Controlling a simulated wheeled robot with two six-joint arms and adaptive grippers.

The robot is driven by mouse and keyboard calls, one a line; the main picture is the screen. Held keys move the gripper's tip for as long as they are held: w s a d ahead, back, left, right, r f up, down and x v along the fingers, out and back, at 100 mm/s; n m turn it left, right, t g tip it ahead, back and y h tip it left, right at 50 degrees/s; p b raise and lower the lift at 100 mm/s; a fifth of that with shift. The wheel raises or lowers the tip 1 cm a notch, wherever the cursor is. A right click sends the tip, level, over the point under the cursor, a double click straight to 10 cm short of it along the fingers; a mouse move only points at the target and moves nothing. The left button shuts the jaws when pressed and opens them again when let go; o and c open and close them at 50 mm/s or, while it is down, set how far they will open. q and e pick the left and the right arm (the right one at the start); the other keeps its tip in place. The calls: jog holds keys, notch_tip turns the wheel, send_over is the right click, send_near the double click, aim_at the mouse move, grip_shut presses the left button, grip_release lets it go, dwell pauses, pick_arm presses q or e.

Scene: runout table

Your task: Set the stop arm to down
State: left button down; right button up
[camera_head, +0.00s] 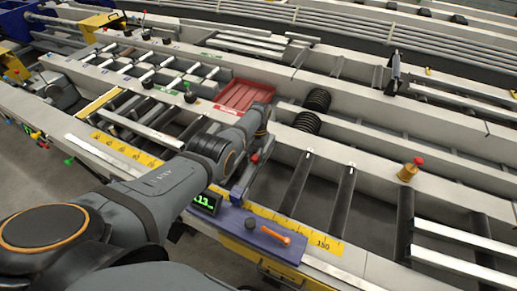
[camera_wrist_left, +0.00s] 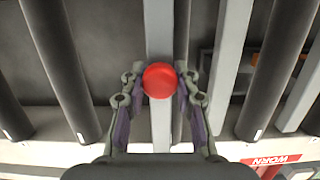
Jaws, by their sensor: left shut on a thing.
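The stop arm (camera_head: 243,184) is a grey-blue bar rising from the blue carriage (camera_head: 262,236) at the front rail and reaching back over the rollers. Its red knob (camera_head: 255,157) shows just below my left gripper (camera_head: 259,150), whose fingers are mostly hidden by its own wrist in the head view. In the left wrist view, the two fingers of my left gripper (camera_wrist_left: 159,88) close on the round red knob (camera_wrist_left: 159,80) from both sides, with the grey bar (camera_wrist_left: 160,30) beneath it. I cannot tell the bar's exact tilt. My right gripper is not in view.
The carriage has a green-lit display (camera_head: 205,203) and an orange handle (camera_head: 274,235). A yellow scale (camera_head: 300,232) runs along the front rail. A red tray (camera_head: 243,96) lies behind my gripper. Dark rollers (camera_head: 340,200) and a brass post with red cap (camera_head: 411,169) stand to the right.

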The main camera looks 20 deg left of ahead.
pick_arm(q)
jog(key=shift+s+f, duration=0.1)
jog(key=shift+f, duration=0.05)
jog(key=c, duration=1.4)
grip_release()
jog(key=o, duration=0.4)
jog(key=shift+f, duration=0.1)
jog(key=shift+r, duration=0.25)
notch_tip(320, 180, up, 11)
jog(key=w, duration=0.2)
jog(key=shift+w+r, duration=0.2)
jog(key=shift+w, duration=0.05)
jog(key=shift+f, duration=0.1)
